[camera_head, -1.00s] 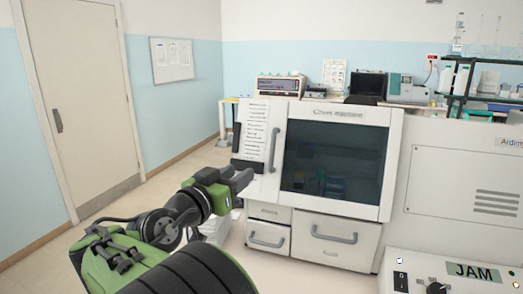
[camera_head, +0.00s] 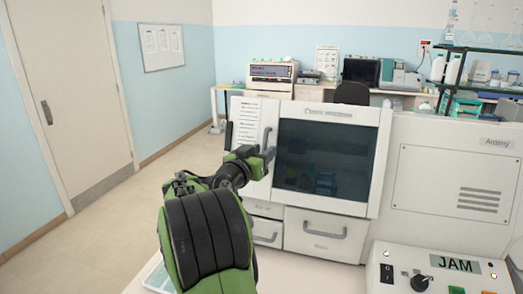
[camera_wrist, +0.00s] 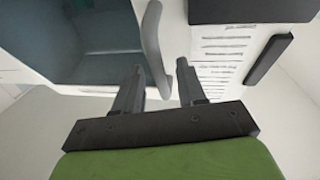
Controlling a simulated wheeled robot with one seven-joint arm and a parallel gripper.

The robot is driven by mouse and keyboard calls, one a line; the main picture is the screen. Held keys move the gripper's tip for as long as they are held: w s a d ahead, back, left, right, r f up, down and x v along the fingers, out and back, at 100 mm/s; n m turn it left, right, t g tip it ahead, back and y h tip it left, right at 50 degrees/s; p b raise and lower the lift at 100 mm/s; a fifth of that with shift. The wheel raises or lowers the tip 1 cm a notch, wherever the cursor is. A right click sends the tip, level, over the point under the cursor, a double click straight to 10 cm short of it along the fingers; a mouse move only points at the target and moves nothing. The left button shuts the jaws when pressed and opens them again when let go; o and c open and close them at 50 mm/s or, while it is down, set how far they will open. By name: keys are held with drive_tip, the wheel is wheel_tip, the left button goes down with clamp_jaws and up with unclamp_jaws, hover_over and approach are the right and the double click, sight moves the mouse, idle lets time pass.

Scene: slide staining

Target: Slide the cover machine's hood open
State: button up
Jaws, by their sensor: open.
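The cover machine (camera_head: 362,115) is a white cabinet. Its hood has a dark window (camera_head: 320,160) over the front, and items show dimly behind it. A grey vertical handle (camera_head: 266,139) stands at the window's left side. My gripper (camera_head: 265,154) is at the handle's lower part, open. In the wrist view the handle (camera_wrist: 153,40) runs down between the two fingers of my gripper (camera_wrist: 160,66), with gaps on both sides. I cannot tell how deep it sits between them. The window (camera_wrist: 95,40) lies to the left there.
Drawers with handles (camera_head: 325,232) lie below the window. A back bench holds instruments (camera_head: 272,75). The floor at left (camera_head: 120,195) is clear.

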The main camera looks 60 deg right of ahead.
clamp_jaws()
idle(0.4)
